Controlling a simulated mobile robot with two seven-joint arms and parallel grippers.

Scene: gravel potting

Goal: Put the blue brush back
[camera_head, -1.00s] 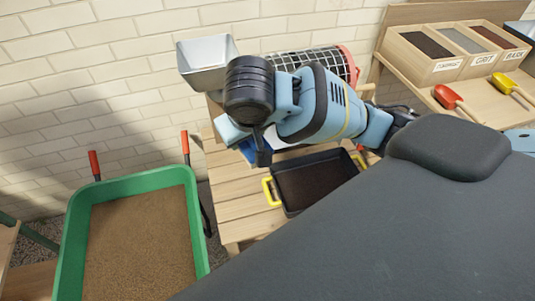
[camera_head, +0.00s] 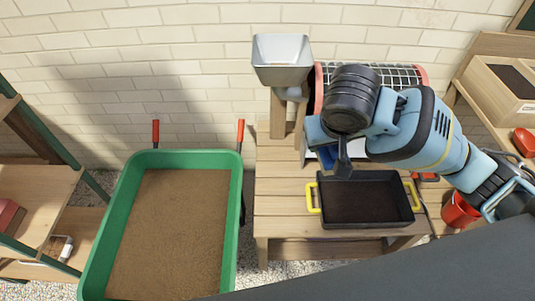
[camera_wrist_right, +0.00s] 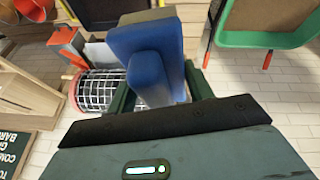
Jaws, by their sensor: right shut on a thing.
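The blue brush (camera_wrist_right: 150,65) is in my right gripper (camera_wrist_right: 158,88). In the right wrist view its blue body sits between the two dark green fingers, which are shut on it. My left gripper is not in view.
A black tray with yellow handles (camera_head: 312,207) holds dark soil on the bench (camera_head: 275,190). A metal hopper (camera_head: 282,58) and a mesh drum (camera_head: 405,76) stand behind. A green soil-filled tub (camera_head: 112,215) is left of the bench; wooden shelves (camera_head: 35,195) stand far left.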

